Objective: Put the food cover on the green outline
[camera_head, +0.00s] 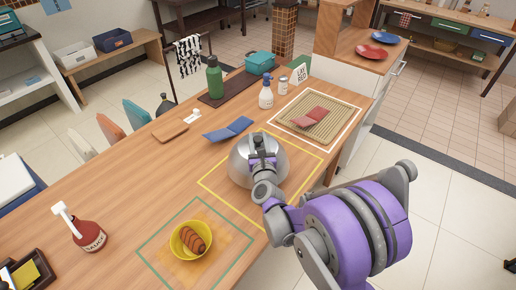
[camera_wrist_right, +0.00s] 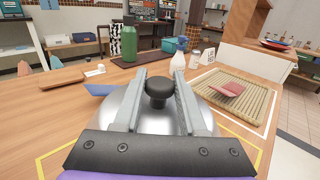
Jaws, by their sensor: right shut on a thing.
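The food cover (camera_head: 243,172) is a shiny silver dome with a black knob. In the head view it is inside the yellow outline (camera_head: 212,196), and I cannot tell whether it touches the table. My right gripper (camera_head: 262,150) is above it, shut on the knob (camera_wrist_right: 158,92), with one finger on each side in the wrist view. The green outline (camera_head: 150,262) is on the table's near part, to the lower left of the cover. Inside it stands a yellow bowl (camera_head: 178,251) holding a brown, ridged piece of food (camera_head: 194,238). My left gripper is not in view.
A blue folded cloth (camera_head: 228,129) lies just behind the cover. A woven mat (camera_head: 328,123) with a red cloth is at the far right in a white outline. A red sauce bottle (camera_head: 88,235) stands at the left. The table between the yellow and green outlines is clear.

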